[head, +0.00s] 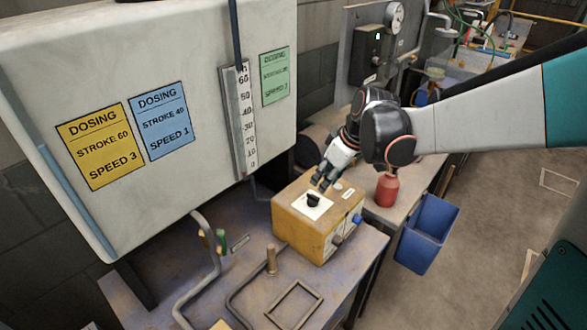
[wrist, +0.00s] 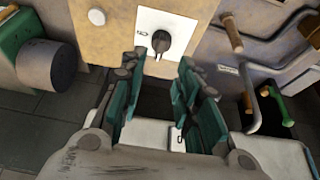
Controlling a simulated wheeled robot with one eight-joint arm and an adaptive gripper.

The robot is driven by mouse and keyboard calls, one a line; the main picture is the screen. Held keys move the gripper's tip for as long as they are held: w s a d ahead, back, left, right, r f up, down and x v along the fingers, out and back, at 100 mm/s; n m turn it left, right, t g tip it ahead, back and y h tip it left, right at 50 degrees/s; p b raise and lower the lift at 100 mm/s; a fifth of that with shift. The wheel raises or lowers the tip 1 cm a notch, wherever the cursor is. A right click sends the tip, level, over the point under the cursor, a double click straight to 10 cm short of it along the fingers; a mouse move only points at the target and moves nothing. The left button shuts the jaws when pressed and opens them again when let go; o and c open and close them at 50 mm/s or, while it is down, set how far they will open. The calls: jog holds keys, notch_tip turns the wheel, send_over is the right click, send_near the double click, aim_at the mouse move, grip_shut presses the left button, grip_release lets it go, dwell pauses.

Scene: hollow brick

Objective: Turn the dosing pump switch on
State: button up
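The dosing pump (head: 297,232) is a yellow box on the near bench. On its top, a white plate (head: 303,211) carries a black switch knob (head: 313,199). In the wrist view, the switch knob (wrist: 161,42) sits on the white plate with a small dark label beside it, too small to read surely. My gripper (head: 325,178) is just above and behind the knob in the head view. In the wrist view my gripper (wrist: 162,62) has its green-padded fingers spread apart, nothing between them, and the knob lies just beyond the fingertips. Contact does not show.
A red bottle (head: 387,190) stands on the bench right of the pump. A blue bin (head: 427,233) is below it. Pipes (head: 205,275) and a wooden-topped lever (head: 271,259) rise left of the pump. A white tank (head: 190,60) with dosing cards fills the upper left.

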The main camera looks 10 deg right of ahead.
aim_at(313, 195)
jog(key=b+x, duration=0.2)
jog(key=x, duration=0.6)
jog(key=shift+w+a+f, duration=0.1)
jog(key=shift+f, duration=0.1)
jog(key=c, duration=0.7)
